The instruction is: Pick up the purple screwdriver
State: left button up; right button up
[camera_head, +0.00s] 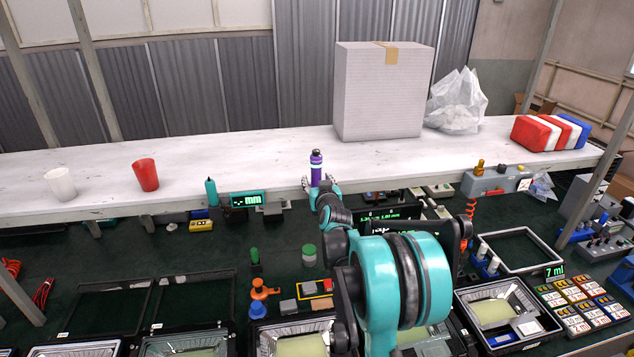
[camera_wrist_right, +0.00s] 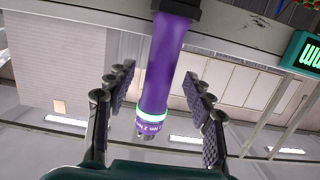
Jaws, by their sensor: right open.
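The purple screwdriver (camera_head: 316,166) stands upright at the front edge of the white shelf, with a dark top in the head view. My right gripper (camera_head: 319,184) is at its lower part, with a finger on each side. In the right wrist view the purple screwdriver (camera_wrist_right: 164,65) runs between the two spread fingers of the right gripper (camera_wrist_right: 157,75). Gaps show between it and both finger pads, so the gripper is open around it and not holding it. My left gripper is not in view.
On the white shelf (camera_head: 240,165) stand a red cup (camera_head: 145,175), a white cup (camera_head: 61,184), a big pale box (camera_head: 380,95), a plastic bag (camera_head: 458,100) and a striped bundle (camera_head: 550,132). A teal tool with a display (camera_head: 247,199) is left of the screwdriver. Trays fill the bench below.

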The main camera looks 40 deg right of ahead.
jog(key=shift+w+d, duration=0.15)
jog(key=shift+w, duration=0.1)
grip_shut()
